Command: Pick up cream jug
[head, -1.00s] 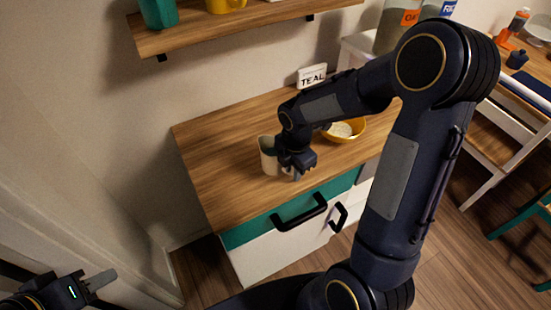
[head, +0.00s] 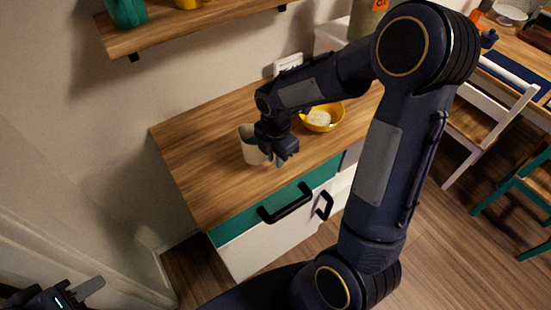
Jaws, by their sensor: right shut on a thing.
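The cream jug (head: 250,148) is a pale cream vessel on the wooden cabinet top, or just above it; I cannot tell which. My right gripper (head: 277,160) is at the jug's right side and is shut on it. The gripper and wrist hide part of the jug's right side. My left gripper (head: 88,289) is at the bottom left corner, far from the jug. Only part of it shows, and its jaw gap cannot be made out.
A yellow bowl (head: 335,121) with pale contents stands right of my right wrist. A partly hidden white sign (head: 288,64) stands behind at the wall. A shelf (head: 180,32) hangs above. The cabinet top (head: 195,165) is clear on the left. Black handles (head: 285,204) stick out in front.

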